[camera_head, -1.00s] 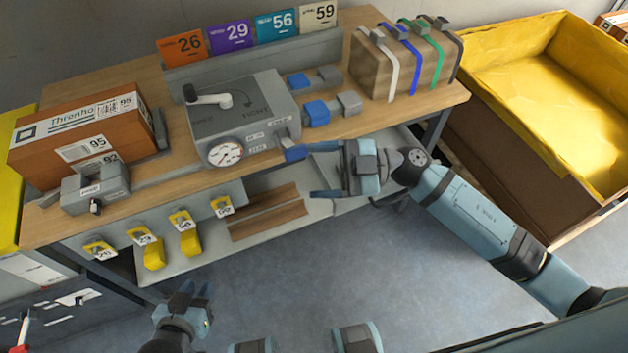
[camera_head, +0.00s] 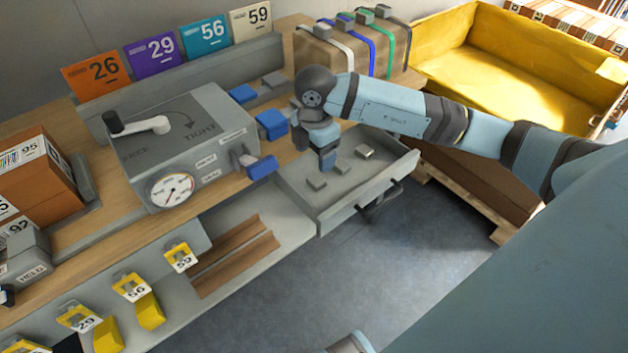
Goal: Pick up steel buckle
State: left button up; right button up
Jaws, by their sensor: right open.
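Several small grey steel buckles lie in the open drawer: a near one (camera_head: 317,183), one beside my gripper (camera_head: 342,167) and a far one (camera_head: 365,152). The drawer (camera_head: 402,166) is grey, with a dark handle on its front. My right gripper (camera_head: 328,164) points down into the drawer, among the buckles. Its jaws are open, seen nearly edge-on, and hide part of the drawer floor. I cannot tell whether it touches a buckle. My left gripper is out of view.
A grey tensioner box (camera_head: 185,150) with a gauge and blue-handled parts (camera_head: 272,124) stand left of the drawer. A strapped carton (camera_head: 330,50) is behind my right arm. A yellow-lined crate (camera_head: 520,65) is at the right. The floor (camera_head: 310,290) in front is clear.

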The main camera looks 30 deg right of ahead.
aim_at(316, 180)
notch_tip(316, 180, down, 3)
jog(key=shift+r, duration=0.1)
notch_tip(316, 180, down, 6)
jog(key=shift+s+d+r+b, duration=0.1)
jog(key=shift+s+r+b, duration=0.1)
jog(key=shift+b, duration=0.7)
jog(key=c, duration=1)
